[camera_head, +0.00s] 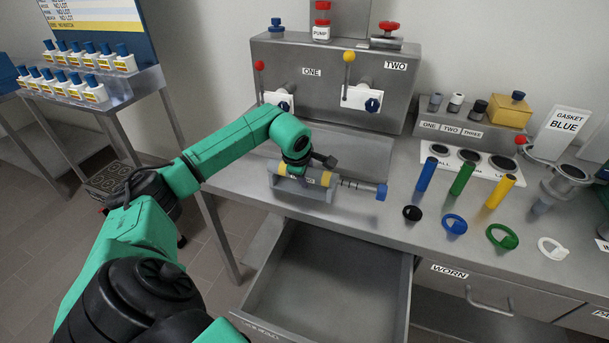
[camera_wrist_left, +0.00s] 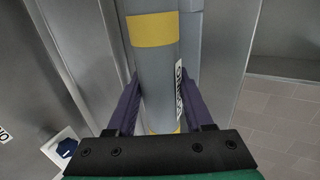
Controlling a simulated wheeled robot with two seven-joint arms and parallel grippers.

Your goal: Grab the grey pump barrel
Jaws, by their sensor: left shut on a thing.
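The grey pump barrel (camera_head: 314,174) with yellow bands lies level in a grey cradle (camera_head: 302,190) on the steel bench. A thin rod with a blue end (camera_head: 381,192) sticks out to its right. My left gripper (camera_head: 296,168) comes down over the barrel from above and is shut on it. In the left wrist view the barrel (camera_wrist_left: 158,80) runs between the two purple fingers, with a yellow band and a partly readable label. The barrel's left part is partly hidden by my gripper. My right gripper does not show clearly.
An open, empty drawer (camera_head: 325,285) sticks out below the barrel. A panel with levers (camera_head: 325,85) is behind. Bottles (camera_head: 90,55) fill a rack at left.

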